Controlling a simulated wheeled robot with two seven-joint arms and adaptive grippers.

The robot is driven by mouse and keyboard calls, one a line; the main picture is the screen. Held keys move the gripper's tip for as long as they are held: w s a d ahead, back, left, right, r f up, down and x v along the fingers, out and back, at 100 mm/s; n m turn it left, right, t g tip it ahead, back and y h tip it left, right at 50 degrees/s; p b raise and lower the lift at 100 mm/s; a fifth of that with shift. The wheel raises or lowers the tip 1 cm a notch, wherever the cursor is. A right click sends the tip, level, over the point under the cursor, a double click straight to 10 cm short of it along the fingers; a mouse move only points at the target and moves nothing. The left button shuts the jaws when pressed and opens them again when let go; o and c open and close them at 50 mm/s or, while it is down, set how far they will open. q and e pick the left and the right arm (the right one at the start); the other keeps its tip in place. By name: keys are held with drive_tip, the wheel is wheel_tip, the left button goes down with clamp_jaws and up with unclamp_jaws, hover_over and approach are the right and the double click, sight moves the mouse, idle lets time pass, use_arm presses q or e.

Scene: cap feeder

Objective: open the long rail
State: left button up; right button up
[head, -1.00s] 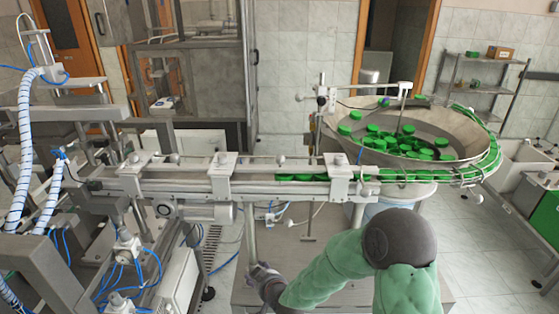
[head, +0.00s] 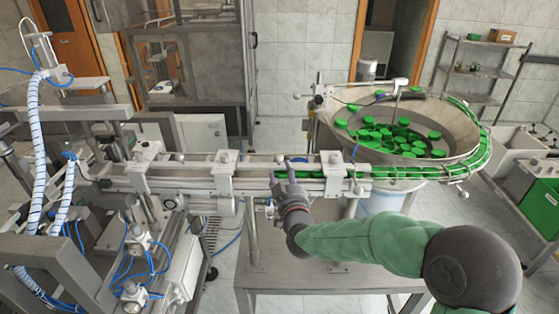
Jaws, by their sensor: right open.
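The long rail (head: 252,184) runs left to right along the near side of the feed conveyor (head: 190,183), between clamp brackets. I cannot tell from this distance whether it is open or shut. My right gripper (head: 283,174) reaches up from below right to the near side of this rail, between the middle bracket (head: 222,175) and the right bracket (head: 335,174). Its fingers are open and overlap the rail in the picture. Whether they touch it is too small to tell. The gripper hides a short stretch of rail. My left gripper is out of view.
Green caps (head: 320,170) line the channel right of my gripper. The round feeder bowl (head: 455,135) with several caps stands at the back right. A machine with blue hoses (head: 65,210) fills the left. A grey table (head: 300,280) lies below the conveyor.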

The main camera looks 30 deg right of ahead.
sight(280, 162)
drive_tip(key=x, duration=0.7)
drive_tip(key=shift+w+d+p, duration=0.15)
drive_tip(key=shift+w+p, duration=0.15)
clamp_jaws()
